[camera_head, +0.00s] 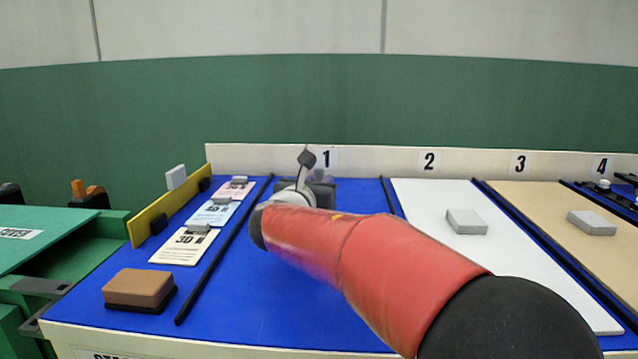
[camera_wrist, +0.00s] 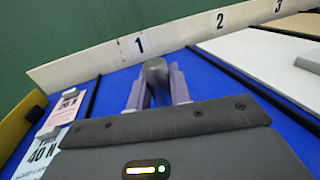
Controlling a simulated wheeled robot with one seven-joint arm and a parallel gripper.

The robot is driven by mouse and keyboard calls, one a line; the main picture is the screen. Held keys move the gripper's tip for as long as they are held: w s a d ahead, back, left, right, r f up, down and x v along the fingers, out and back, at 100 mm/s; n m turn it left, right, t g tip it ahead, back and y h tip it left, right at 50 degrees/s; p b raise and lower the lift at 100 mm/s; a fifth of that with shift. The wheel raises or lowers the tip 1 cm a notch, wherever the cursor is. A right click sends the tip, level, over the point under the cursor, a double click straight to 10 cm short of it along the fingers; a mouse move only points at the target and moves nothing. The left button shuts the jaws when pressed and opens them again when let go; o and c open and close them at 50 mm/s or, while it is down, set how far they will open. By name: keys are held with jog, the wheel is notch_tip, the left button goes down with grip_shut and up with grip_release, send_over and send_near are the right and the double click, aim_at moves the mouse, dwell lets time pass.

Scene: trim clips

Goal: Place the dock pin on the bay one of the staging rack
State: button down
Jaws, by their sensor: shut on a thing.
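The staging rack has a cream back board (camera_head: 260,158) with numbers. Bay one (camera_head: 290,310) is the blue surface below the number 1. My gripper (camera_wrist: 157,85) is over the back part of bay one, facing the back board near the number 1. Its two grey-purple fingers are shut on a dark grey, round-ended piece, which I take for the dock pin (camera_wrist: 155,70). The pin's lower part is hidden between the fingers, and I cannot tell whether it touches the blue surface. In the head view my red arm hides most of the gripper and the pin.
Cards with grey clips (camera_head: 180,247) and a brown block (camera_head: 139,288) lie left of a dark divider strip (camera_head: 225,250). A yellow strip (camera_head: 165,218) stands at the left edge. Grey blocks sit on white bay two (camera_head: 466,221) and tan bay three (camera_head: 592,222). Bay one's front is clear.

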jog(key=c, duration=1.3)
grip_release()
jog(key=shift+r, duration=0.1)
jog(key=v, duration=1.2)
